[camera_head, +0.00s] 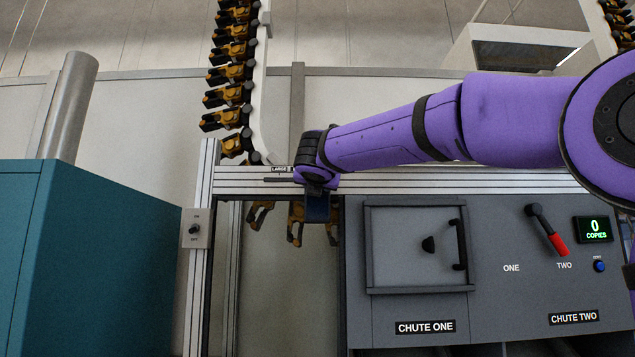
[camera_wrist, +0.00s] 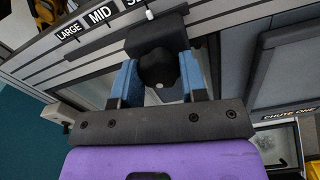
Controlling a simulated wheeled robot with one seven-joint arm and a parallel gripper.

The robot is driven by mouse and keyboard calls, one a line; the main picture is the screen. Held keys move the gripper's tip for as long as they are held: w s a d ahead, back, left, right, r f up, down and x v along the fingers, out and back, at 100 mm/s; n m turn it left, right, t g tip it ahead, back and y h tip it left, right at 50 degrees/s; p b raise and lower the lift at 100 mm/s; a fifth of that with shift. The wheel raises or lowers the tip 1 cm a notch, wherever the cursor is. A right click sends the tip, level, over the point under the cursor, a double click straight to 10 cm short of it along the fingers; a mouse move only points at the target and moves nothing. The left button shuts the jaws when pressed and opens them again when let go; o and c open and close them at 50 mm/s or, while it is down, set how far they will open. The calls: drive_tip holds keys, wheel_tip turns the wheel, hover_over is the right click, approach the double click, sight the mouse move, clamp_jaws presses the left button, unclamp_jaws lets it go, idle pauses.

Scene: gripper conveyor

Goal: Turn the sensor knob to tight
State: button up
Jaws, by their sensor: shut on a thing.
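A black lobed knob (camera_wrist: 158,70) with a white dot on its lower edge sits between the two blue fingers of my gripper (camera_wrist: 158,62) in the wrist view. The fingers are shut on its sides. A black block is behind the knob, below a rail. The labels LARGE and MID (camera_wrist: 99,17) show on the rail, and a third label is partly hidden. No label reading tight is legible. In the head view my gripper (camera_head: 318,207) is at the aluminium frame, and the knob is hidden behind it.
A grey cabinet (camera_head: 490,300) with a hatch and a red-handled lever (camera_head: 548,230) stands to the right. A small switch plate (camera_head: 195,228) is on the left post. A teal box (camera_head: 90,260) fills the lower left. Orange-black grippers (camera_head: 232,70) hang along the conveyor.

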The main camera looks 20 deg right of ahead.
drive_tip(key=shift+m, duration=15.9)
drive_tip(key=o, duration=0.9)
